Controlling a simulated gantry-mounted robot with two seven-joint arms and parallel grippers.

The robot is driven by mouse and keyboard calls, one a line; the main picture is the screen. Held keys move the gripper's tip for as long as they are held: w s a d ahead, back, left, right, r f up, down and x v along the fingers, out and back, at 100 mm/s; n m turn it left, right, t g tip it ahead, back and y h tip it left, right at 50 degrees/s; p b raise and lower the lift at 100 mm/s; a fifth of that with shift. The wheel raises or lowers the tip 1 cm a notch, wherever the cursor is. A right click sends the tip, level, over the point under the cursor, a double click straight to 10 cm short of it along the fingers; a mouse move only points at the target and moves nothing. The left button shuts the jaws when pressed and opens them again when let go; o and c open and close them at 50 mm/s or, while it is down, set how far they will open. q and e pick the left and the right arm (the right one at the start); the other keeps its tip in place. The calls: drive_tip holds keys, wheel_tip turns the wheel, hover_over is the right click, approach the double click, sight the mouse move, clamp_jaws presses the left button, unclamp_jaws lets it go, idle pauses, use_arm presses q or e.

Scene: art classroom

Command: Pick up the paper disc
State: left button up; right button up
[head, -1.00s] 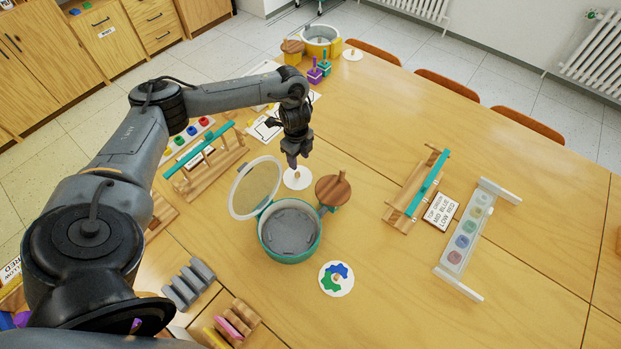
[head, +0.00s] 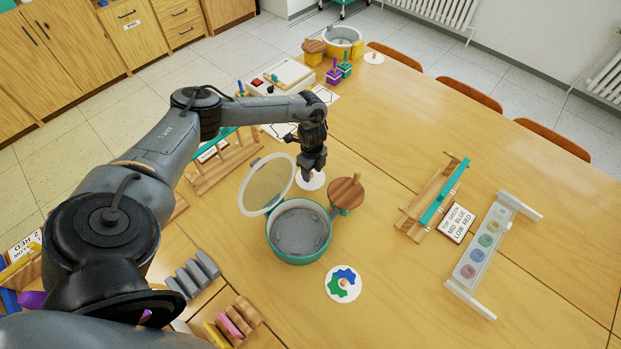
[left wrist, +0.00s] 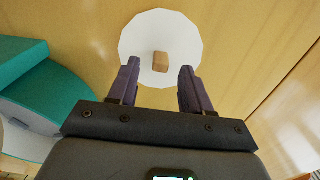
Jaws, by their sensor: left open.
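A plain white disc (head: 317,184) with a small wooden knob lies on the table beside the round teal tin. My left gripper (head: 308,176) points down over it and hides part of it. In the left wrist view the white disc (left wrist: 133,44) lies past the fingertips, and its wooden knob (left wrist: 161,62) shows between them. My left gripper (left wrist: 158,72) is open and empty. A second white disc (head: 334,293), with blue and green shapes and a knob, lies nearer, right of the tin. A third white disc (head: 374,58) lies at the far end. My right gripper is not in view.
The teal tin (head: 297,258) stands open, its lid (head: 267,184) raised, close to the gripper. A round wooden-topped piece (head: 346,191) stands right of the disc. A wooden rack with a teal bar (head: 436,200) is further right. The table between is clear.

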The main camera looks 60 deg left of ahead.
use_arm(q)
drive_tip(key=shift+f, duration=0.4)
clamp_jaws()
drive_tip(key=shift+r, duration=0.1)
